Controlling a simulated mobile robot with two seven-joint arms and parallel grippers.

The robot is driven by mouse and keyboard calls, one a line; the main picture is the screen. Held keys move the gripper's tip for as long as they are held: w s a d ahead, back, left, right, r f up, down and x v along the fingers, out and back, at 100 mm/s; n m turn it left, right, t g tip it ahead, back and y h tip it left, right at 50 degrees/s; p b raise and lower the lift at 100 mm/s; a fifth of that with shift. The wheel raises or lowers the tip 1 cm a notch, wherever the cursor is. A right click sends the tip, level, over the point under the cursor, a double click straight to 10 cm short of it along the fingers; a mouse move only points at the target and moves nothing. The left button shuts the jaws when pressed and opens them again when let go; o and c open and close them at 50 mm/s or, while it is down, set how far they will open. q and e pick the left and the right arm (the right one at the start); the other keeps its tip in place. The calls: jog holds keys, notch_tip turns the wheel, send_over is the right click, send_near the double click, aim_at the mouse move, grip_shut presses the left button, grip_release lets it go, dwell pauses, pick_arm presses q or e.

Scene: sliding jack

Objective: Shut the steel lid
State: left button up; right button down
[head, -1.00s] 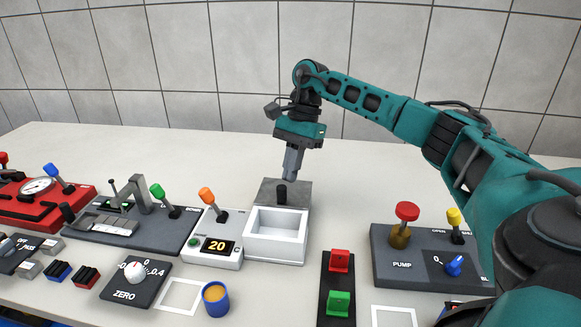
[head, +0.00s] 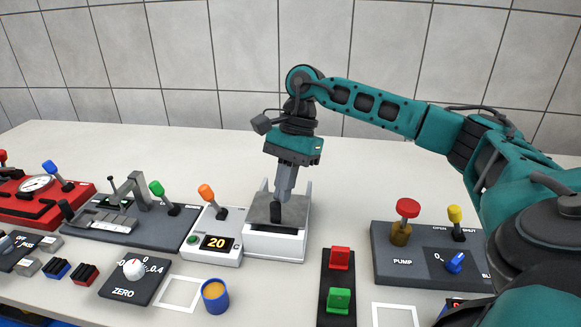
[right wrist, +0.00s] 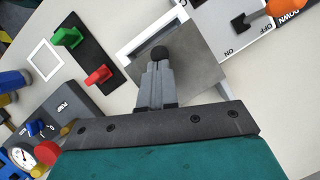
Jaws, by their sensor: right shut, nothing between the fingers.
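The steel lid (head: 262,208) is a flat grey plate with a black knob (head: 275,212). It lies over most of the white box (head: 275,246), with a white strip showing at the near edge. The lid also shows in the right wrist view (right wrist: 192,68). My right gripper (head: 284,198) is shut and empty, pointing down at the far side of the knob. In the right wrist view its fingertips (right wrist: 158,66) are right by the knob; I cannot tell for sure if they touch. My left gripper is not in view.
An orange-topped lever (head: 206,193) and a display reading 20 (head: 215,244) stand left of the box. A blue cup (head: 215,295) is in front. Red and green switches (head: 339,280) and a pump panel (head: 400,262) are to the right. The table behind is clear.

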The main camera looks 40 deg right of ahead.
aim_at(297, 207)
jog(key=shift+s+a, duration=0.8)
jog(key=shift+a, duration=0.1)
jog(key=v, duration=1.3)
jog(key=shift+f, duration=0.1)
